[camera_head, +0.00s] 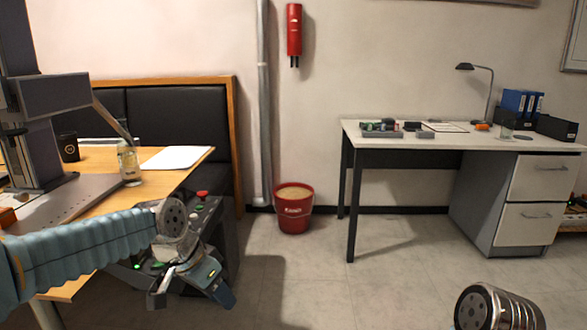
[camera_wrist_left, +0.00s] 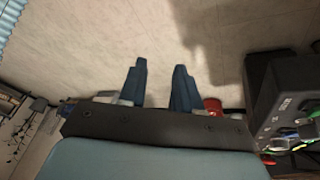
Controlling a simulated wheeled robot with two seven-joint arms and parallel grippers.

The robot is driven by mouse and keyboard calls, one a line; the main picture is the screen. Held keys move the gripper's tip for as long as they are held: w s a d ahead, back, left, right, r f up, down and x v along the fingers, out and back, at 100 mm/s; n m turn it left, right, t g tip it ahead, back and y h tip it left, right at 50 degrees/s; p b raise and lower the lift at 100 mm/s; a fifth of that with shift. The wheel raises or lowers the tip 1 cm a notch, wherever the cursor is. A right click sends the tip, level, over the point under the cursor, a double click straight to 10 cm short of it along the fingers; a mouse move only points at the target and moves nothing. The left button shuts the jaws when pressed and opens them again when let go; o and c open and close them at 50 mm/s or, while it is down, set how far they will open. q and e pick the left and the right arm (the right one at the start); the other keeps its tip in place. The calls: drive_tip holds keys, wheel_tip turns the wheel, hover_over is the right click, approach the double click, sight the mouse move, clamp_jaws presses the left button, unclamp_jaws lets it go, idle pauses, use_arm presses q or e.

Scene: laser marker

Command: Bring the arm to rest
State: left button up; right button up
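My left arm in its blue ribbed sleeve comes in from the left in the head view. Its left gripper (camera_head: 190,295) hangs in front of a dark control box beside the table. In the left wrist view the two blue fingers of the left gripper (camera_wrist_left: 160,68) stand apart with bare floor showing between them. Nothing is held. Of my right arm only a round metallic joint shows at the bottom right of the head view; its gripper is out of view.
The laser marker (camera_head: 42,150) stands on the wooden table (camera_head: 190,160) with a glass jar (camera_head: 129,165). The control box (camera_head: 225,235) has a red button. A red bucket (camera_head: 293,212) stands by the wall. A desk (camera_head: 460,141) stands right. The middle floor is clear.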

use_arm(q)
wheel_tip(320, 180, down, 25)
drive_tip(key=s+d+n+g, duration=0.1)
drive_tip(key=s+d+n, duration=0.2)
drive_tip(key=n, duration=0.1)
drive_tip(key=s+f+n, duration=0.5)
drive_tip(key=s+f, duration=1)
drive_tip(key=f, duration=0.1)
drive_tip(key=shift+g+p, duration=0.4)
drive_tip(key=shift+p, duration=0.05)
